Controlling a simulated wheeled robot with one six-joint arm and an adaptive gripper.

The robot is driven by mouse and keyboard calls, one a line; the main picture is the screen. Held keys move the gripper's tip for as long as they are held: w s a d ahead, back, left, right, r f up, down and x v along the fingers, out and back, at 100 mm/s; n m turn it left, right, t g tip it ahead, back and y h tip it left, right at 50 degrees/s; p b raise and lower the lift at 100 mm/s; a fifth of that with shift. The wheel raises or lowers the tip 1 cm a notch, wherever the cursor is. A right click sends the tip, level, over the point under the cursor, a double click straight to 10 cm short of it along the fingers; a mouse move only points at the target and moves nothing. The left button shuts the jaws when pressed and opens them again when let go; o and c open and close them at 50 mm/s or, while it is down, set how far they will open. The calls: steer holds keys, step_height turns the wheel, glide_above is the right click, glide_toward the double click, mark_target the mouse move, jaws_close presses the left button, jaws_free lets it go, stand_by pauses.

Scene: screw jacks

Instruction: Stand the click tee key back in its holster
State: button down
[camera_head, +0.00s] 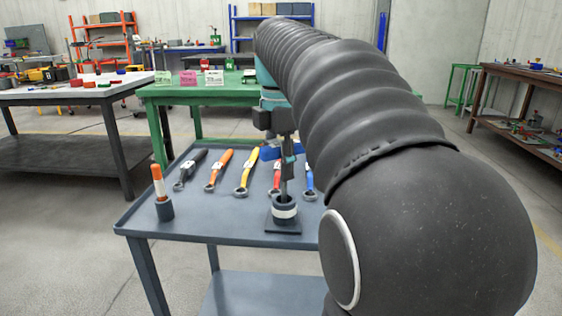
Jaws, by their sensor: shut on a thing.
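My gripper (286,148) is over the grey cart, partly hidden by my arm. It is shut on the click tee key (284,180), whose grey shaft hangs upright below it. The key's handle cannot be told apart from the gripper parts. The holster (284,212) is a dark round cup with a white band, standing on a dark square base near the cart's front. The shaft's lower end is at the holster's mouth, in line with it. I cannot tell how deep it sits inside.
The grey cart (200,228) holds a row of wrenches with black, orange (219,167), yellow (246,170), red and blue handles behind the holster. An orange-and-white marker stands in a small cup (164,210) at the left. A green table (200,93) stands behind.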

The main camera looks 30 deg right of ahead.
steer(key=shift+c, duration=1.8)
jaws_free()
steer(key=shift+o, duration=0.2)
steer(key=shift+a+r, duration=0.1)
steer(key=shift+r, duration=3.6)
